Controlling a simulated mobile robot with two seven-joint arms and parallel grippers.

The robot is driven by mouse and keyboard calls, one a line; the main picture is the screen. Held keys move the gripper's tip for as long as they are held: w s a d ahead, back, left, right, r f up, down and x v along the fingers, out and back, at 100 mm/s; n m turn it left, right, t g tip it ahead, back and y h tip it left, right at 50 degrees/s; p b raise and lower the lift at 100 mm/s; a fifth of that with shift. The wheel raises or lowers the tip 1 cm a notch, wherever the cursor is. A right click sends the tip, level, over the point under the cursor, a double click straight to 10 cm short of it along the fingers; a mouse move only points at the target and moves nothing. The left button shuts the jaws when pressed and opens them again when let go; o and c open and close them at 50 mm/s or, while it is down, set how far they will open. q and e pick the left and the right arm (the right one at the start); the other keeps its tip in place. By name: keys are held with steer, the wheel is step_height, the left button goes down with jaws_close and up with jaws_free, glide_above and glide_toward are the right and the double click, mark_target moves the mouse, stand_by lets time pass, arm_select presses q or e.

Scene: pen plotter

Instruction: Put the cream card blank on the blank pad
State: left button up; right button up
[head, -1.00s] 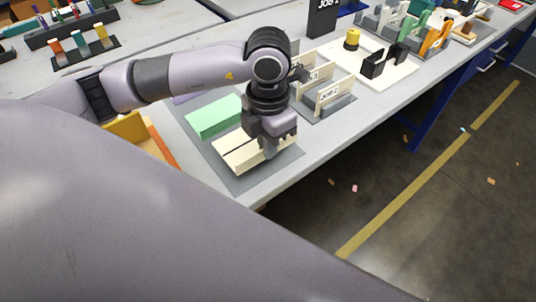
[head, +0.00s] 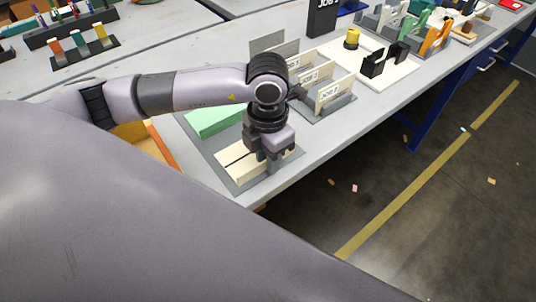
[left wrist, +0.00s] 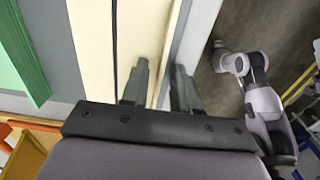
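Two cream card blanks (head: 236,157) lie side by side, a thin dark gap between them, on a grey mat (head: 237,187) near the table's front edge. They also show in the left wrist view (left wrist: 91,45). My left gripper (head: 266,170) is low at the right-hand blank, fingers pointing down. In the left wrist view its two fingers (left wrist: 160,85) are apart, with the blank's outer long edge between them. Contact cannot be told. I cannot tell which surface is the blank pad. An arm of mine shows at the right of the wrist view; its gripper is not clear.
A green block (head: 212,121) lies behind the blanks on the mat. An orange-edged bin (head: 162,143) stands to the left. Labelled job holders (head: 333,92) stand to the right. A white board (head: 397,75) with black uprights and a yellow cylinder (head: 351,39) lies beyond.

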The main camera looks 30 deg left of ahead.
arm_select(q)
steer(key=shift+r, duration=0.1)
steer(key=shift+r, duration=0.25)
step_height(320, 180, up, 12)
steer(key=shift+f, duration=0.15)
stand_by(0.5)
